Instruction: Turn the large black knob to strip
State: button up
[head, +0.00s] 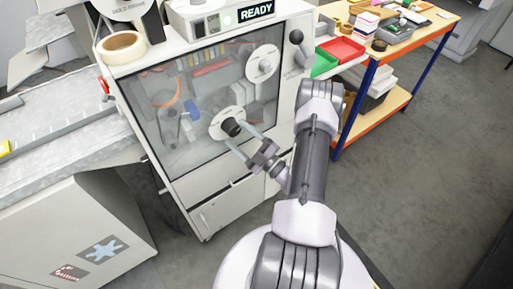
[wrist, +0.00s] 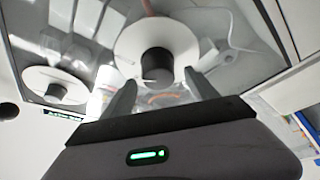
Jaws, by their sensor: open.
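The large black knob (head: 232,128) sits at the middle of a round white dial plate on the machine's front panel. In the wrist view the knob (wrist: 157,64) is near the centre top, with a small white mark at its lower edge. The dial's lettering, including any strip label, is too small to read. My gripper (head: 237,133) is open in front of the knob. In the wrist view its two fingers (wrist: 160,84) point toward the dial, one on each side below the knob. I cannot tell whether they reach around it.
A second white dial (head: 263,62) with a smaller knob is higher on the panel. A black ball-ended lever (head: 296,37) stands at the upper right. The display (head: 256,12) reads READY. A tape roll (head: 121,47) lies on top. A cluttered workbench (head: 440,28) stands right.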

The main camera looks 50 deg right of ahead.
jog(key=p+v, duration=0.1)
jog(key=v, duration=1.4)
jog(key=shift+s, duration=0.15)
jog(key=shift+a, duration=0.1)
